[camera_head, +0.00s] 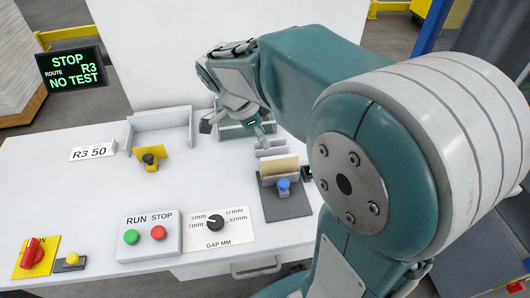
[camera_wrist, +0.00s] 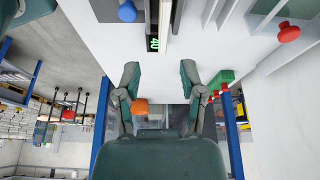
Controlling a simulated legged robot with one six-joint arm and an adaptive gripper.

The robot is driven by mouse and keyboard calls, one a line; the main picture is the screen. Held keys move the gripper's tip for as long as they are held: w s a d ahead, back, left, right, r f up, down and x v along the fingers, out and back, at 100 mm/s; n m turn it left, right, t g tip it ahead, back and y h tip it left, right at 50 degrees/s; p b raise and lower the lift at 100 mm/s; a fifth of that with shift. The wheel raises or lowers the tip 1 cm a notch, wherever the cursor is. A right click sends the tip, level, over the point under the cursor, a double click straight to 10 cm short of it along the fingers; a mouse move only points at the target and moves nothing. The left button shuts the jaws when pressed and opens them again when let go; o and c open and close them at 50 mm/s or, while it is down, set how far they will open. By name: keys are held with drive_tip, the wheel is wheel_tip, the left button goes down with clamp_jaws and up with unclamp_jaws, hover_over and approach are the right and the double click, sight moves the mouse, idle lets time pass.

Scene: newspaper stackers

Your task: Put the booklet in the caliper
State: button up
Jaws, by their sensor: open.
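My gripper (camera_head: 235,122) is open and empty, held over the back of the white table. In the wrist view its two fingers (camera_wrist: 160,85) stand wide apart with nothing between them. What looks like the caliper (camera_head: 290,207) is a dark base with a blue knob and upright grey plates, in front and to the right of my gripper. A tan piece, probably the booklet (camera_head: 280,166), stands upright at its plates. In the wrist view the blue knob (camera_wrist: 127,11), a narrow tan edge and a small green display show at the top, beyond the fingertips.
A grey open holder (camera_head: 160,119) and a yellow stand with a black knob (camera_head: 151,163) are on the left. A RUN/STOP box (camera_head: 150,236), a gap dial (camera_head: 215,222) and a red switch (camera_head: 33,253) line the front. The table's middle is clear.

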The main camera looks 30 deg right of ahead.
drive_tip(key=s+a+r+n+t+y, duration=0.2)
drive_tip(key=s+n, duration=0.4)
drive_tip(key=n, duration=0.4)
drive_tip(key=s+a+r+n+t+y, duration=0.2)
drive_tip(key=s+a+n+t, duration=0.2)
drive_tip(key=s+n, duration=0.3)
drive_tip(key=n, duration=0.3)
drive_tip(key=shift+t, duration=0.3)
drive_tip(key=shift+s, duration=0.15)
